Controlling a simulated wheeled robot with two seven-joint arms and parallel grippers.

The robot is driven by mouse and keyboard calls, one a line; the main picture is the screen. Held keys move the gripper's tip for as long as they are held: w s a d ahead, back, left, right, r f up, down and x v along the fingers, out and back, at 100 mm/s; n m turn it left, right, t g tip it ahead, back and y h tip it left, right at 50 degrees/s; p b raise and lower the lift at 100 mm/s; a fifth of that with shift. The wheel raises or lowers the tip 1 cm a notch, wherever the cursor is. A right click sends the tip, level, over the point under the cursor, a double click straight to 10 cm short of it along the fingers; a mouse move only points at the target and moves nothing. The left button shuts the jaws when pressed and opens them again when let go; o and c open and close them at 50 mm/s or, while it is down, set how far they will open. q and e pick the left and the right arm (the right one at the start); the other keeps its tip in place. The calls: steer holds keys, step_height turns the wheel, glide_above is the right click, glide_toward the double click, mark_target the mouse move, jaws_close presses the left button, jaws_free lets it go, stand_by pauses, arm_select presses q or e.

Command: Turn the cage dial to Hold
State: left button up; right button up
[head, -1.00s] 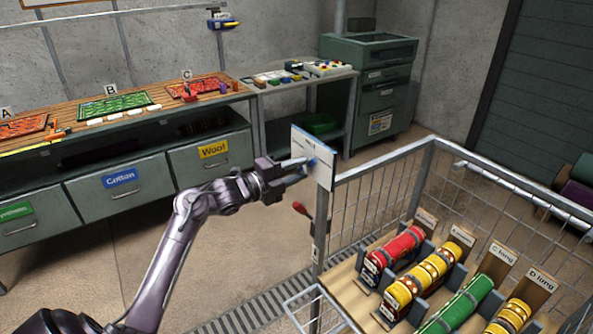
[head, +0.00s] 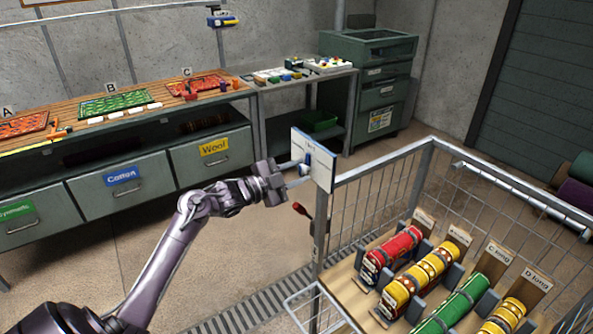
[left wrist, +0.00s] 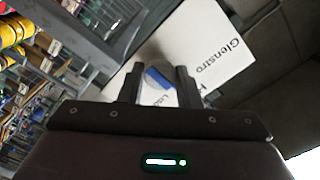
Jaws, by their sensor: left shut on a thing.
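The cage dial (head: 307,158) is a blue knob on a white panel (head: 325,172) at the near-left corner post of the wire cage. My left gripper (head: 304,172) reaches it from the left, shut on the dial. In the left wrist view the blue dial (left wrist: 158,77) sits between the two dark fingers on a pale round base. Which word the dial points at cannot be told. My right gripper is not in view.
The wire cage (head: 385,160) holds rolled rugs, red, yellow and green, on a wooden rack. A red-ended lever (head: 301,209) hangs below the panel. A workbench (head: 150,110) with labelled drawers stands behind. The floor between bench and cage is clear.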

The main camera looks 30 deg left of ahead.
arm_select(q)
steer(key=shift+f, duration=0.1)
stand_by(0.4)
steer(key=o, duration=1)
steer(key=shift+c, duration=0.2)
steer(key=shift+s+a+f+b, duration=0.1)
steer(key=shift+s+a+b, duration=0.15)
steer(key=shift+s, duration=0.25)
steer(key=b+v, duration=0.2)
steer(key=v, duration=0.4)
steer(key=shift+s, duration=0.3)
